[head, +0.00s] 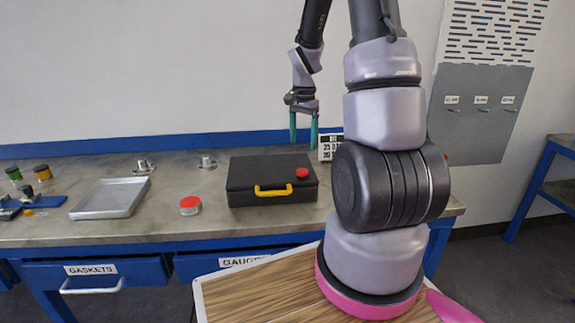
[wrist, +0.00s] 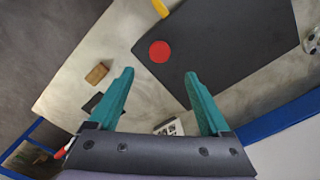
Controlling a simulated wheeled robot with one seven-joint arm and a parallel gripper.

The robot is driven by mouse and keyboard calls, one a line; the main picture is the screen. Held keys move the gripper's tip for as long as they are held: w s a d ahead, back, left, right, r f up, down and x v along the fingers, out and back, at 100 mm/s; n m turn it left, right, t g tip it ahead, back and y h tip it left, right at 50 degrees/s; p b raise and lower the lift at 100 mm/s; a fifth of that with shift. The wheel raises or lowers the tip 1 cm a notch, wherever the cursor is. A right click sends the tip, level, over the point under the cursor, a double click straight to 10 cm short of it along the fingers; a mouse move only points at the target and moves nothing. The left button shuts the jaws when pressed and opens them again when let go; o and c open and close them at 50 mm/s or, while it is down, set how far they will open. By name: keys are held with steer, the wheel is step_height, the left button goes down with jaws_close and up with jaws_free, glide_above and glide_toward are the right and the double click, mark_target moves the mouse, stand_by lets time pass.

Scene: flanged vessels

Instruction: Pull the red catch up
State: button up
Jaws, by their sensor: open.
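The red catch (head: 302,173) is a small round red piece on the top right of a closed black case (head: 255,172). The case lies on the workbench with its yellow handle (head: 272,190) facing front. My gripper (head: 304,143) is open and empty, pointing down above the back right part of the case. In the wrist view the red catch (wrist: 160,51) shows as a red disc on the dark case lid (wrist: 225,40), just beyond the two teal fingertips (wrist: 159,73) and roughly centred between them. The fingers appear apart from it.
A red-lidded tin (head: 190,204) stands left of the case, and a metal tray (head: 110,198) lies further left. A calendar-like card (head: 328,147) stands behind the case on the right. A wooden block (wrist: 97,73) shows in the wrist view.

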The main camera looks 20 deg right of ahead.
mark_target(302, 170)
step_height(302, 170, down, 10)
steer(key=shift+f, duration=0.1)
stand_by(0.4)
